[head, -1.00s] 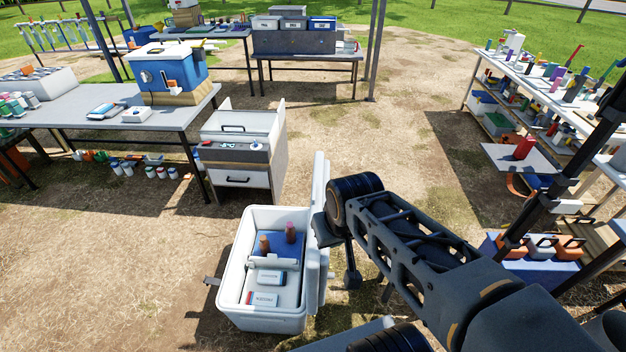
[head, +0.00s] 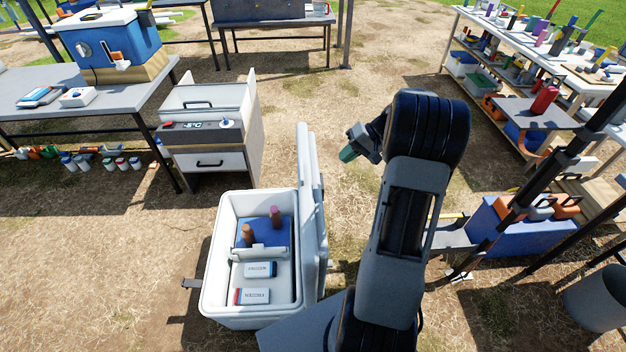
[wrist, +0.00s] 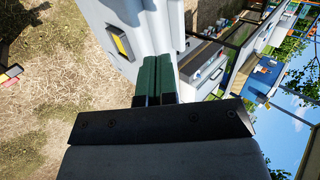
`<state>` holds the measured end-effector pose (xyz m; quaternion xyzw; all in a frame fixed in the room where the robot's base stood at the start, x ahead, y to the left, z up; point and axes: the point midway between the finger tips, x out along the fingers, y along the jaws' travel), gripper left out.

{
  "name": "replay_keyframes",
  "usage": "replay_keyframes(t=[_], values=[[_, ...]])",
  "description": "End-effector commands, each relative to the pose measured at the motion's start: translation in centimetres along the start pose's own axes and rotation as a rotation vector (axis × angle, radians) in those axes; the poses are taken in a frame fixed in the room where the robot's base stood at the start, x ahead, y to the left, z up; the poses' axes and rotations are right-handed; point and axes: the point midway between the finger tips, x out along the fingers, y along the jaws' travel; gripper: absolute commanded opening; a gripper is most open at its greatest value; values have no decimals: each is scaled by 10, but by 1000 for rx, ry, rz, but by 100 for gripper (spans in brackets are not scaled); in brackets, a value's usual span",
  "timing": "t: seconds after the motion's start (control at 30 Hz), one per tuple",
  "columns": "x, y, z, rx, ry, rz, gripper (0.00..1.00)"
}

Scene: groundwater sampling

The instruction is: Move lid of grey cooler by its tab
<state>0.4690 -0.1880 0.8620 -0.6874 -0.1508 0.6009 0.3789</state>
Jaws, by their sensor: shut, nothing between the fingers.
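The pale grey cooler (head: 212,270) stands open on the ground in the head view. Its lid (head: 308,205) stands upright along the cooler's right side. In the wrist view a large pale panel, which looks like the lid (wrist: 104,14), carries a yellow strip in a dark mount (wrist: 121,43), probably the tab. My gripper (head: 348,154) is to the right of the lid's far end in the head view, apart from it. In the wrist view its green fingers (wrist: 158,72) are together and empty, to the right of the yellow strip. Whether they touch the panel is unclear.
A blue crate (head: 525,228) and a loaded shelf table (head: 540,112) are at right. Bare ground lies beyond the lid.

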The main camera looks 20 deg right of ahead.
Motion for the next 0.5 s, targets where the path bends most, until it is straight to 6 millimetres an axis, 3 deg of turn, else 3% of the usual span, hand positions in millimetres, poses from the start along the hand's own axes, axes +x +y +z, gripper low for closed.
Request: replay_keyframes(t=[0.1,0.27,0.5], values=[[3,17,-7,9,17,-39,0],[18,20,-10,9,22,-53,0],[64,18,-10,10,20,-51,0]])
